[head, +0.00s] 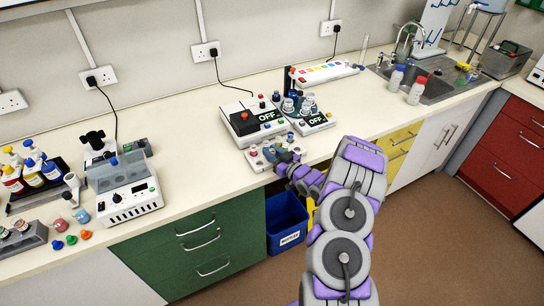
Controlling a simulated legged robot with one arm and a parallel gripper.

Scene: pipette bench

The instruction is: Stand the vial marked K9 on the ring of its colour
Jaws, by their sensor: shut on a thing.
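My gripper (284,166) is at the bench's front edge, beside a low white rack (262,163) holding several small vials. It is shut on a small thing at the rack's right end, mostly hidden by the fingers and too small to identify. No K9 mark is readable on any vial. A white strip with coloured patches (326,72) lies at the back of the bench. I cannot make out whether its patches are rings.
Two devices marked OFF (252,121) stand just behind the rack, one carrying several vials. Two bottles (416,91) stand near the sink (436,88). A blue bin (287,222) is below the bench.

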